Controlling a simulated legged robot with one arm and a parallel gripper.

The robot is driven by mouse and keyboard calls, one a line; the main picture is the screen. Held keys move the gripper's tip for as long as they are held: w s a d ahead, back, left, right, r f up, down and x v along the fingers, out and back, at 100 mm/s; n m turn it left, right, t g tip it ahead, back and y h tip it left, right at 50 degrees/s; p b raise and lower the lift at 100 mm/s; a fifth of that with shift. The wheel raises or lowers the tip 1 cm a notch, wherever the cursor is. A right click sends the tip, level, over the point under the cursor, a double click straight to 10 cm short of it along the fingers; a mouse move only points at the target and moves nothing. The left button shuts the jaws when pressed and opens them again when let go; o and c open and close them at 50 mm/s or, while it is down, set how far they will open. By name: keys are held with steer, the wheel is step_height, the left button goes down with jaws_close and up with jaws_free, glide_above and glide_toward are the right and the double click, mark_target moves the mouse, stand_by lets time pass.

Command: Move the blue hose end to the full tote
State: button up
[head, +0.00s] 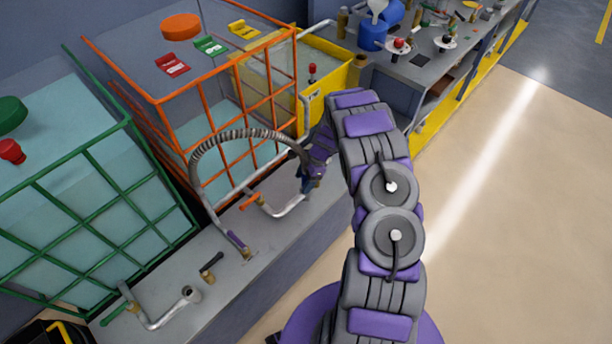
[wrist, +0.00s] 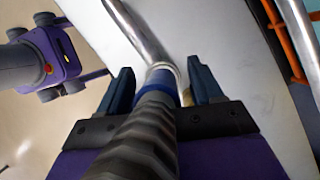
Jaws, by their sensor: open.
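The ribbed grey hose (head: 240,135) arches from the grey ledge to my gripper (head: 307,182). In the wrist view, my gripper (wrist: 160,72) is open, with one jaw on each side of the hose. The blue hose end (wrist: 158,85) lies between the jaws and meets the ring-shaped mouth of a metal pipe; it looks seated there. This is the orange-handled pipe (head: 285,207) by the orange-caged tote (head: 215,125). The green-caged tote (head: 85,190) at left looks filled nearly to its top. Its green-handled pipe (head: 155,320) has an open, empty mouth.
A short dark stub (head: 211,266) stands on the ledge (head: 225,290) between the two pipes. A yellow bin (head: 325,90) and a cluttered workbench (head: 430,45) are behind. The floor (head: 510,200) at right is clear.

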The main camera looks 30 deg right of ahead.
mark_target(302, 173)
steer(key=shift+d+f, duration=0.1)
steer(key=shift+d, duration=0.1)
steer(key=shift+a, duration=0.35)
steer(key=c, duration=0.4)
steer(key=shift+d, duration=0.15)
steer(key=c, duration=0.7)
steer(key=o, duration=0.5)
steer(key=shift+c, duration=1.2)
steer(key=shift+r+p, duration=0.3)
steer(key=shift+r, duration=0.2)
steer(key=shift+r+p, duration=1.1)
steer(key=shift+r, duration=1.6)
